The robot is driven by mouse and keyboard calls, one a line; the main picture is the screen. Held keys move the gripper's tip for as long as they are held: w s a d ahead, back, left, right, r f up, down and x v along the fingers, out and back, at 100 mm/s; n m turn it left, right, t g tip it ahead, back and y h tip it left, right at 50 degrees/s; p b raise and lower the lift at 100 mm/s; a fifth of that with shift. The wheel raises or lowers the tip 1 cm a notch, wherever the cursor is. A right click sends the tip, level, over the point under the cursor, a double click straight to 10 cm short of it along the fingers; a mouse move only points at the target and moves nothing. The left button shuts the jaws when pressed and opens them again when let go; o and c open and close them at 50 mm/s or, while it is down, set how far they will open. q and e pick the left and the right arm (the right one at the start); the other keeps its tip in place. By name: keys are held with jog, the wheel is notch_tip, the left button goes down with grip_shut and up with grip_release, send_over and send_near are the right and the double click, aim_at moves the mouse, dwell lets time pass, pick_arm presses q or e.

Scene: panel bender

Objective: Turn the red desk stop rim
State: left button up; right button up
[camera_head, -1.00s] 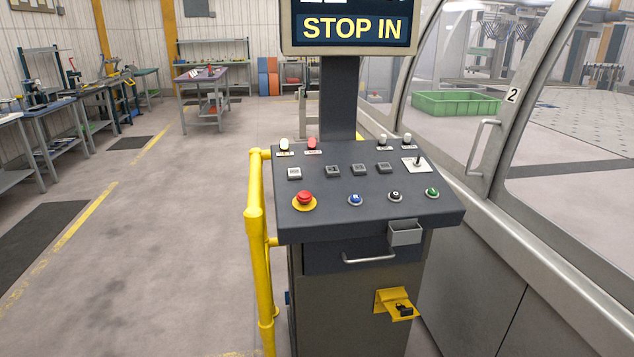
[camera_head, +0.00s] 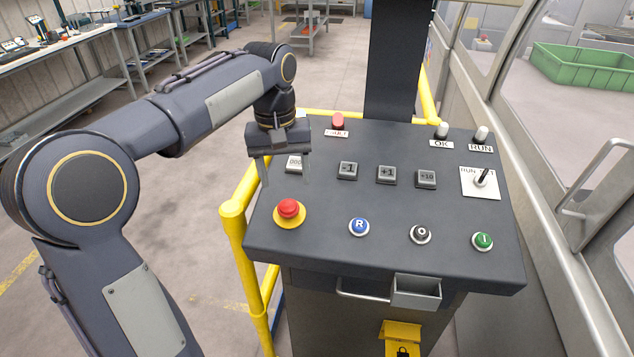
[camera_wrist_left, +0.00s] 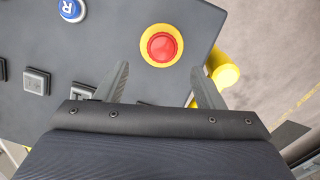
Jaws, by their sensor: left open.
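The red desk stop (camera_head: 289,208) is a red mushroom knob on a round yellow base (camera_head: 290,220), at the front left of the dark sloped desk (camera_head: 320,238). In the left wrist view the red knob (camera_wrist_left: 162,46) shows ahead of the fingertips, roughly between their lines. My left gripper (camera_head: 286,180) hangs over the desk's left side, behind and above the stop in the head view. Its two fingers are apart, with nothing between them, and do not touch the knob. My right gripper is not in view.
A yellow rail (camera_head: 236,240) runs along the desk's left side. Blue (camera_head: 359,227), black (camera_head: 420,234) and green (camera_head: 482,241) buttons sit right of the stop. Small grey square buttons (camera_head: 386,175) lie behind them. A dark post (camera_head: 395,60) stands at the back.

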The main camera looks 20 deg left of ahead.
aim_at(288, 204)
pick_arm(q)
notch_tip(288, 204, down, 8)
jog(key=shift+r, duration=0.2)
jog(key=shift+d, duration=0.1)
jog(key=shift+c, duration=0.4)
jog(key=shift+s, duration=0.1)
jog(key=c, duration=0.9)
